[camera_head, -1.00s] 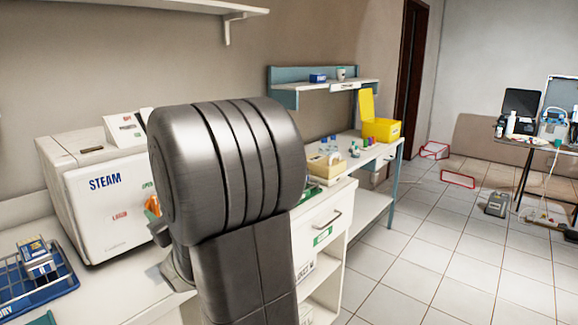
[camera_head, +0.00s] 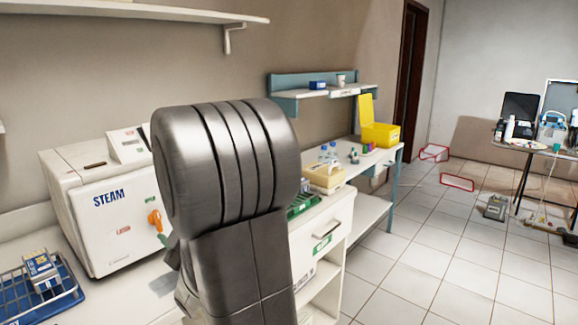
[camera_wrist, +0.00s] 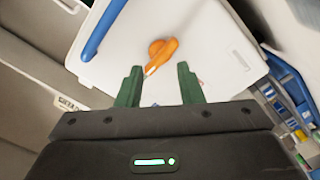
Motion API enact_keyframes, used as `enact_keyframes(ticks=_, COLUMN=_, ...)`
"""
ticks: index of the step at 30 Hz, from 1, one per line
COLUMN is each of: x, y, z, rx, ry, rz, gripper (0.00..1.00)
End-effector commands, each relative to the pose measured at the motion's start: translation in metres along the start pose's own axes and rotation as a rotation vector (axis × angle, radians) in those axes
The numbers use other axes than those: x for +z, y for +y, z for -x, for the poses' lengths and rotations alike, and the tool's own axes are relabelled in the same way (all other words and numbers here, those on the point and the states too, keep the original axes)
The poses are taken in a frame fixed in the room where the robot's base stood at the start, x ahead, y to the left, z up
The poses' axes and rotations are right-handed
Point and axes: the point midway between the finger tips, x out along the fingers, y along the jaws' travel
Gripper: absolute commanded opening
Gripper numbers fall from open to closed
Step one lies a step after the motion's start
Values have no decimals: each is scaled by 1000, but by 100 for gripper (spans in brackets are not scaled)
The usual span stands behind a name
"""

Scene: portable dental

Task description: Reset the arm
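My arm (camera_head: 225,170) fills the middle of the head view as a large dark grey link. It hides part of the counter behind it. My gripper (camera_wrist: 158,82) shows in the wrist view with its two green fingers spread apart and nothing between them. Beyond the fingertips is the white front of the steam sterilizer, with its orange handle (camera_wrist: 160,54) seen past the gap. I cannot tell the exact distance to it. In the head view the white sterilizer (camera_head: 90,235) stands on the counter left of my arm.
A blue tray (camera_head: 70,302) with a wire rack sits at the lower left. A yellow box (camera_head: 380,134) stands on the far bench, below a wall shelf (camera_head: 345,91). A drawer unit (camera_head: 325,235) is right of my arm. The tiled floor (camera_head: 415,260) at right is largely open.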

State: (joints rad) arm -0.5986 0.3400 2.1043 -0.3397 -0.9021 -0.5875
Motion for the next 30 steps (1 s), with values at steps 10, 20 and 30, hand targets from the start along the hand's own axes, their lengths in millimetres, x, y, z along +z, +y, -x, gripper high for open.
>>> enact_keyframes(ticks=10, x=1, y=0, z=59, rx=2, ry=0, rz=0, gripper=34)
enact_keyframes(ticks=20, x=0, y=0, z=75, rx=0, ry=1, rz=-3, gripper=34)
enact_keyframes(ticks=30, x=1, y=0, z=75, rx=2, ry=-3, rz=-8, gripper=34)
